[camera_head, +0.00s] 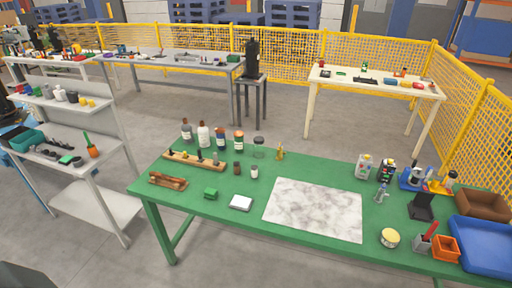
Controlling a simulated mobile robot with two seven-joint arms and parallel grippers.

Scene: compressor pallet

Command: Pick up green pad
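A small green block-like object (211,193), which may be the green pad, lies near the front left of the green-topped table (225,175). A white square item (241,203) lies to its right. Other small green flat items show on the left shelf unit (66,159) and on the far cream table (341,73). They are too small to tell which one is a pad. Neither of my grippers is in view.
Bottles (204,134) and a wooden rack (195,161) stand behind the green object, and a brown wooden holder (168,181) lies to its left. A marble-patterned sheet (315,209) covers the table's middle. A blue tray (486,246) sits at right. Yellow fencing (390,55) encloses the area.

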